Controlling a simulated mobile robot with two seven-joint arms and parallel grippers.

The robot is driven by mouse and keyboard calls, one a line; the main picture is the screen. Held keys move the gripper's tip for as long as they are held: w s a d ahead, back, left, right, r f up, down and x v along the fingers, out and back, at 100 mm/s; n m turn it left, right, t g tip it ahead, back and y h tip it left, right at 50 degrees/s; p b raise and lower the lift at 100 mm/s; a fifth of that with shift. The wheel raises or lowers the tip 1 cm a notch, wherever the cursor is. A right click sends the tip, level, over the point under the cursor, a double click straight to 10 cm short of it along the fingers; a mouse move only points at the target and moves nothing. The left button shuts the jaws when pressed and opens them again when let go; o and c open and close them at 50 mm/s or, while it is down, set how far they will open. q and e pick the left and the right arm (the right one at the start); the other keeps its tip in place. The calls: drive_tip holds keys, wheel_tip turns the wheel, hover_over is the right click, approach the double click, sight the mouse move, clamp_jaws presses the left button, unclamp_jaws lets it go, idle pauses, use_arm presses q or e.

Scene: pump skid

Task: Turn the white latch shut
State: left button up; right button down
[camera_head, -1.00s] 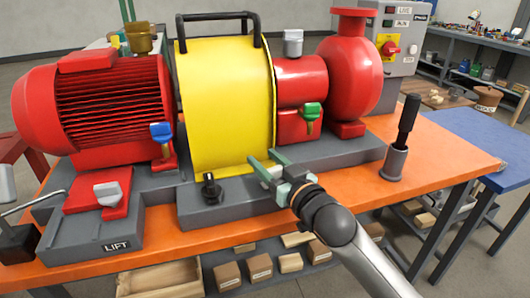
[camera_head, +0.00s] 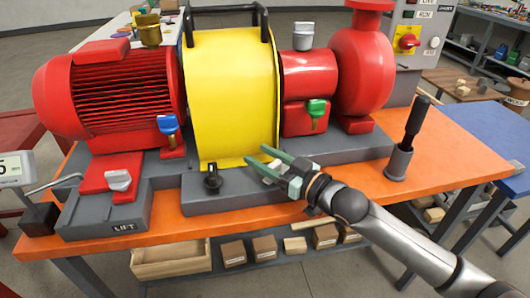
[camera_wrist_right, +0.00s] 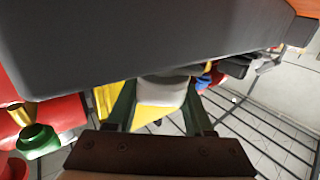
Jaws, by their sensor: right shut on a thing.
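The white latch (camera_head: 275,167) sits at the lower right front of the yellow guard (camera_head: 231,100), above the grey base. It is mostly covered by my right gripper (camera_head: 256,155), whose green fingers are shut on it from either side. In the right wrist view the white latch (camera_wrist_right: 163,91) shows as a pale block between the two green fingers (camera_wrist_right: 161,88). A large dark grey surface, close to the camera, hides much of that view. I cannot read the latch's exact angle. My left gripper is not in view.
A black knob (camera_head: 211,180) stands left of the latch on the grey base. A green-handled valve (camera_head: 316,110) and red pump (camera_head: 362,70) are behind to the right. A black-handled tool stands in a grey cup (camera_head: 398,162). The orange bench (camera_head: 440,175) is clear at right.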

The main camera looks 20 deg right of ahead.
idle(0.6)
drive_tip(key=shift+c, duration=1.4)
unclamp_jaws()
drive_tip(key=shift+s, duration=0.1)
drive_tip(key=v, duration=1.2)
drive_tip(key=shift+d+p, duration=0.2)
drive_tip(key=shift+p, duration=0.1)
drive_tip(key=shift+s, duration=0.1)
drive_tip(key=shift+c, duration=0.2)
